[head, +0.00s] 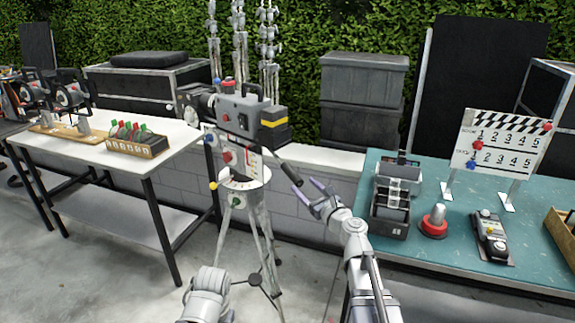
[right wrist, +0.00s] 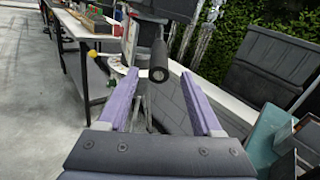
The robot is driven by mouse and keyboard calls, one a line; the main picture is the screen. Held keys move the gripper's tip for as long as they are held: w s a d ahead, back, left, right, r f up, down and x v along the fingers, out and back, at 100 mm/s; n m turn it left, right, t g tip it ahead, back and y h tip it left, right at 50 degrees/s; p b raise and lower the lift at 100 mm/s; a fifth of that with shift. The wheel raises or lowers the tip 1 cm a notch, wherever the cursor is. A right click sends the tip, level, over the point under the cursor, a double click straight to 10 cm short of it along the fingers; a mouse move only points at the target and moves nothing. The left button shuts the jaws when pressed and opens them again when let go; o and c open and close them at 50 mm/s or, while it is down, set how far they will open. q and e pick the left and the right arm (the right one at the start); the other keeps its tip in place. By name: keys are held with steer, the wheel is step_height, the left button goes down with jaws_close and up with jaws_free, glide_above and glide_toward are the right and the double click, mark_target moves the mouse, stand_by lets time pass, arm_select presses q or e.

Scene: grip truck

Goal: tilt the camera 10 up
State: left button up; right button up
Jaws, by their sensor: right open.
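The grey film camera (head: 238,112) sits on a tripod (head: 258,225) with a pale dial and a red knob on its head. A black-gripped pan handle (head: 291,174) slopes down from the head toward me. My right gripper (head: 317,196) is open and empty just right of and below the handle's end. In the right wrist view the handle's round end (right wrist: 158,73) shows between the tips of the two purple fingers (right wrist: 159,75), seemingly beyond them. I see no contact. A grey part of my left arm shows at the bottom of the head view, but its gripper does not.
A white table (head: 120,165) on the left bears a wooden box of colored-topped items (head: 135,145). A teal table (head: 440,245) on the right holds a red-based grey button (head: 434,222), a slate board (head: 500,143) and grey bins (head: 392,205). A low wall stands behind the tripod.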

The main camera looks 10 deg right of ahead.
mark_target(292, 175)
steer(key=shift+w+a+f, duration=0.15)
steer(key=shift+w, duration=0.3)
steer(key=x, duration=0.7)
steer(key=shift+w+a, duration=0.1)
steer(key=shift+w, duration=0.2)
steer(key=shift+c, duration=0.4)
jaws_close()
stand_by(0.6)
